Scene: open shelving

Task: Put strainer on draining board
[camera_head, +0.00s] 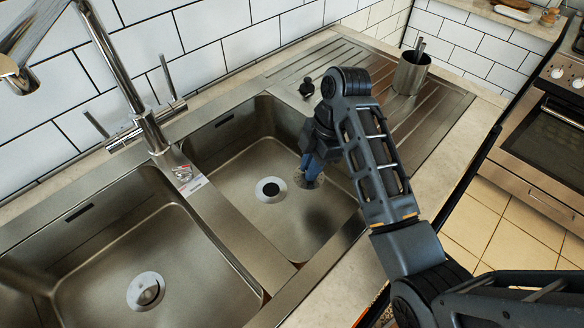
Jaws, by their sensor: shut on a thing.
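The strainer (307,181) is a small round grey, mesh-like piece at the tips of my gripper's blue fingers. My gripper (311,168) points down over the right-hand sink basin and is shut on the strainer, which its fingers and arm partly cover. The strainer appears right of the basin's drain; its exact height above the basin floor is hard to tell. The draining board (440,101) is the ridged steel surface to the right of the basin, behind my arm.
A metal utensil holder (409,75) stands on the draining board. A chrome tap (135,95) rises behind the basins. The left basin (190,260) is empty. An oven (545,140) stands right.

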